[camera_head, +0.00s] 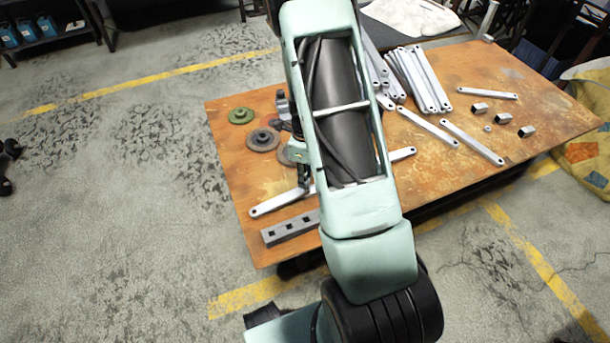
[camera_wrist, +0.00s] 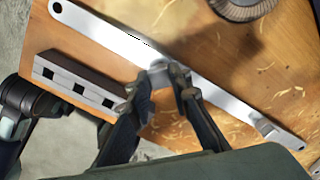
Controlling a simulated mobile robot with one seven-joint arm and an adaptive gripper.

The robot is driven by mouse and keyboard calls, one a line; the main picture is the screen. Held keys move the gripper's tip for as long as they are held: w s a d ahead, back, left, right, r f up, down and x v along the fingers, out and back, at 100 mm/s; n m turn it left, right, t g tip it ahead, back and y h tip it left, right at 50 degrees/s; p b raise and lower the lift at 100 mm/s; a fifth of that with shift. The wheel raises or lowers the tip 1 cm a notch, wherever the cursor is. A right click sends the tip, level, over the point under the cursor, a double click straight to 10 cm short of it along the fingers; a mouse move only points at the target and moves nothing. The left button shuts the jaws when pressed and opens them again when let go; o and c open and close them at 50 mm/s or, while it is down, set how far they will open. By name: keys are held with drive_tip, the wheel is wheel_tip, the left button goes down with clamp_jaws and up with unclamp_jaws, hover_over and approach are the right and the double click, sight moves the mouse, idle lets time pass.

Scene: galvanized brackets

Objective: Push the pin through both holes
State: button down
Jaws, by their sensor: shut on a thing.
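My gripper (camera_wrist: 163,90) is shut on a small light-grey metal piece (camera_wrist: 159,66), which looks like the pin. Its lower part is hidden between the fingers. The held piece appears over the middle of a long pale metal bar (camera_wrist: 95,32), and I cannot tell whether it touches the bar. The bar lies slanted, with a round hole at its upper-left end and another at its lower-right end. A small metal piece (camera_wrist: 266,128) sits on the bar near the lower-right end. In the head view the bar (camera_head: 275,203) is partly hidden behind my arm, and my gripper (camera_head: 303,178) is above it.
A grey block with square holes (camera_head: 290,228) lies near the front-left table edge. A green disc (camera_head: 241,116) and a dark disc (camera_head: 263,140) lie behind. Several bars (camera_head: 427,80) are stacked at the back. Small square tubes (camera_head: 503,118) lie right. The table's front right is clear.

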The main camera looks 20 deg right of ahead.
drive_tip(key=shift+f+b, duration=0.8)
drive_tip(key=shift+f, duration=0.5)
drive_tip(key=c, duration=1.7)
unclamp_jaws()
wheel_tip(320, 180, up, 12)
